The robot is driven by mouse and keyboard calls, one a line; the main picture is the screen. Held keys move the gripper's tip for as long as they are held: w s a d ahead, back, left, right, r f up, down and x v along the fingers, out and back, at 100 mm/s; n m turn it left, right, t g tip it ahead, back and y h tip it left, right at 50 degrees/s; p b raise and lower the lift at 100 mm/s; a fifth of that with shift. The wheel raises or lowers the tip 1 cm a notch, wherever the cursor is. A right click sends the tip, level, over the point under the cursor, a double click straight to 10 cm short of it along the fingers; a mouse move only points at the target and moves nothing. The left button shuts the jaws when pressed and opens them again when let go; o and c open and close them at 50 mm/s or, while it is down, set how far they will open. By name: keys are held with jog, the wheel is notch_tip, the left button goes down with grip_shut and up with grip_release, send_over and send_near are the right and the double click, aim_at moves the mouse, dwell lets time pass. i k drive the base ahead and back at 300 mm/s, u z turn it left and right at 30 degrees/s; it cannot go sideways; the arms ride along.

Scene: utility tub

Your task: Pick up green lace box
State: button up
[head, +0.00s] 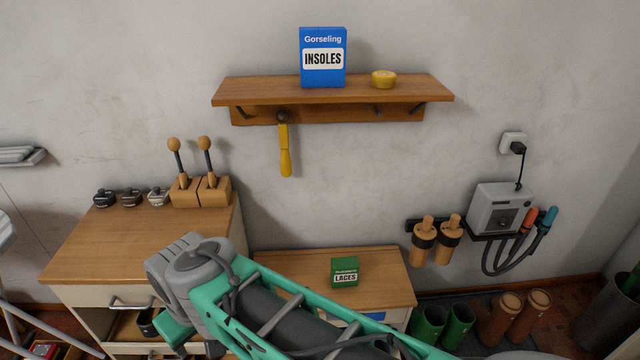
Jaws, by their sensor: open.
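The green lace box (344,271) is small, with a white "LACES" label on its front. It stands on the low wooden-topped cabinet (385,262) below the wall shelf, and its top and front are visible. My green and grey arm crosses the lower middle of the head view, passing in front of the low cabinet's left and front parts. The arm bends at a grey joint to the left of the box and drops towards the bottom edge. My gripper does not show in this view.
A taller wooden-topped cabinet (110,245) stands at left, with two wooden-knobbed stands (200,190) on it. A wall shelf (330,90) above holds a blue insoles box (323,58) and yellow tin (383,79). Boots (457,325) stand right of the low cabinet.

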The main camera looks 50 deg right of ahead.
aim_at(345, 271)
jog(key=u, duration=2.35)
jog(key=k, duration=0.9)
jog(key=z, duration=1.3)
jog(key=i, duration=0.5)
jog(key=z, duration=0.05)
